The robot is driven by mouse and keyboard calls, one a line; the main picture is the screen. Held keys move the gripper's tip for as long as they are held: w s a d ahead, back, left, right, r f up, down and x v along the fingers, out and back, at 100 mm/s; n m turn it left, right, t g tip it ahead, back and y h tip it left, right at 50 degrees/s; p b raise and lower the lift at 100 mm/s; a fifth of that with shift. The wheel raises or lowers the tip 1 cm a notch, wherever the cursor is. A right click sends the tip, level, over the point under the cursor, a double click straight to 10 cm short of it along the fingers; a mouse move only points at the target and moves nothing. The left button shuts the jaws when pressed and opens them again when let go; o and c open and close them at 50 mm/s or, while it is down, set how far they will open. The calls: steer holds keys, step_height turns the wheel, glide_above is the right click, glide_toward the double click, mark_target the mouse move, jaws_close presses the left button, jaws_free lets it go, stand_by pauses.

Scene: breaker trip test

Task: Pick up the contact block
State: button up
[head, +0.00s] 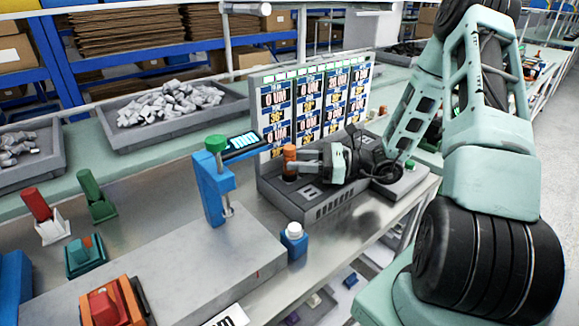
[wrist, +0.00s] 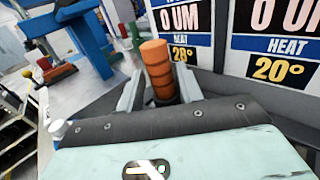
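An orange ridged cylinder (head: 289,160) stands upright at the left end of the grey test unit (head: 310,198), in front of the display panel. I cannot tell for certain that it is the contact block. In the wrist view the orange cylinder (wrist: 158,70) is between the two pale fingers of my gripper (wrist: 160,82). One finger lies close along each side, and its lower part is partly hidden. My gripper (head: 303,161) reaches it from the right in the head view. I cannot tell whether the fingers touch it or stand slightly apart.
A display panel (head: 318,105) stands close behind my gripper. A blue stand with a green knob (head: 216,144) rises to the left. A blue bottle with a white cap (head: 294,240) stands in front of the unit. A tray of grey parts (head: 172,110) is behind.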

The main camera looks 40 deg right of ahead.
steer(key=shift+x, duration=1.3)
jaws_close()
steer(key=shift+r, duration=0.1)
